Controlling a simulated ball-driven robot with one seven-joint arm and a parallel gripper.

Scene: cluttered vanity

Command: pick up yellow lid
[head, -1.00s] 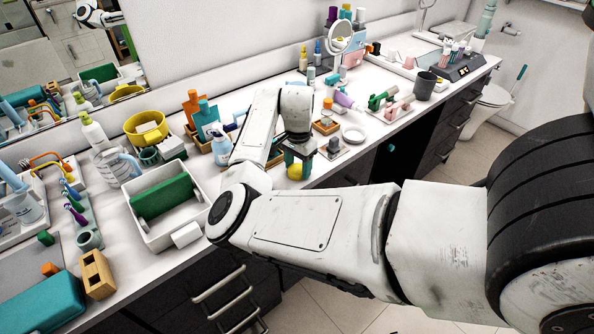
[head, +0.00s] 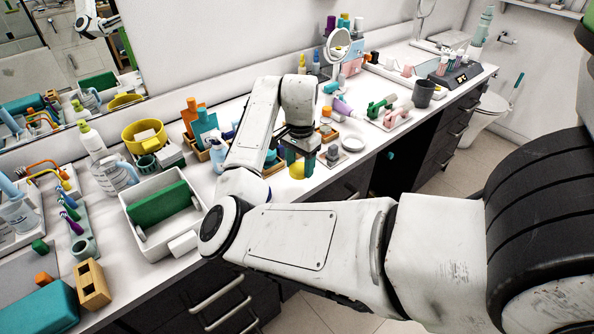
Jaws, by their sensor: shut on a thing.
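The yellow lid (head: 297,170) is a small rounded piece between the fingers of my gripper (head: 299,163), near the front edge of the vanity top. My gripper points down and is shut on the lid. The dark green fingers cover part of the lid's sides. I cannot tell for certain how far the lid is above the counter.
A white bin (head: 137,239) with a green block (head: 159,207) stands left of my arm. A grey knob-like piece (head: 333,153) and a white round dish (head: 352,143) are right of my gripper. Bottles and a yellow bowl (head: 133,137) crowd behind. Floor lies beyond the front edge.

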